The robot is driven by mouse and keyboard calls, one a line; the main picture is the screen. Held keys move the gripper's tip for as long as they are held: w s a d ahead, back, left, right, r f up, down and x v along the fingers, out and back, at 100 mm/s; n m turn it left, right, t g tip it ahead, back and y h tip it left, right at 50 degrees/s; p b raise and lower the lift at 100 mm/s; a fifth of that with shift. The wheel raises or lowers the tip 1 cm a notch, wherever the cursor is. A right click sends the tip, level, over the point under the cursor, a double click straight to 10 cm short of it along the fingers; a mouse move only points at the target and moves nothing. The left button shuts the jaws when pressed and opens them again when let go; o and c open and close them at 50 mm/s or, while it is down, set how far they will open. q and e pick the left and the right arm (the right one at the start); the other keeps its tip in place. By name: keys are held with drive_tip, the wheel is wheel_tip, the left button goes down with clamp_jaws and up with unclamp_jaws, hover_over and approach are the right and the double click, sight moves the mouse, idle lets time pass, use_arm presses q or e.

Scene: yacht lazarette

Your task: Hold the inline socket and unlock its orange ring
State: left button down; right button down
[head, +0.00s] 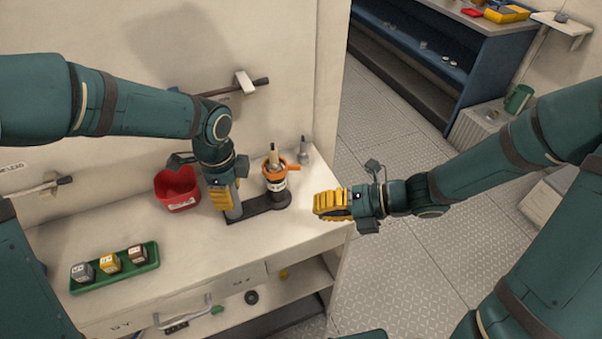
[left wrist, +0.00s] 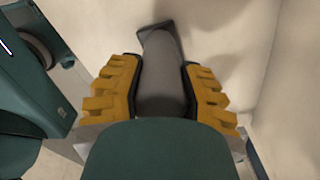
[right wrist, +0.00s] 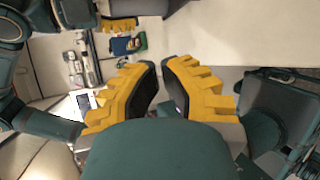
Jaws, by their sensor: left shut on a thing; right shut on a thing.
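The inline socket (head: 276,197) stands upright on the counter on a dark flat base (head: 263,214), its dark body carrying a white label. Its orange ring (head: 274,174) is around the top, with a lug pointing right. A tan and black piece rises through the ring. My left gripper (head: 228,203) is shut on a grey upright post at the left end of that base; the post (left wrist: 163,80) shows between its fingers in the left wrist view.
A red bin (head: 177,190) stands left of my left gripper. A green tray (head: 140,268) with three small blocks lies at the front left. A grey conical thing (head: 304,152) stands behind the socket. The counter ends just right of the socket, with open floor (head: 400,170) beyond.

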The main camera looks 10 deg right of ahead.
drive_tip(key=d+m+t+y, duration=0.1)
drive_tip(key=d+r+m+t+y, duration=0.1)
drive_tip(key=d, duration=0.1)
drive_tip(key=d+r+m+t+y, duration=0.1)
drive_tip(key=d, duration=0.1)
drive_tip(key=shift+s+d+m+y, duration=0.15)
drive_tip(key=shift+s+m+y, duration=0.15)
drive_tip(key=shift+y, duration=0.1)
drive_tip(key=w+a, duration=0.8)
drive_tip(key=shift+a, duration=0.25)
drive_tip(key=shift+w, duration=0.1)
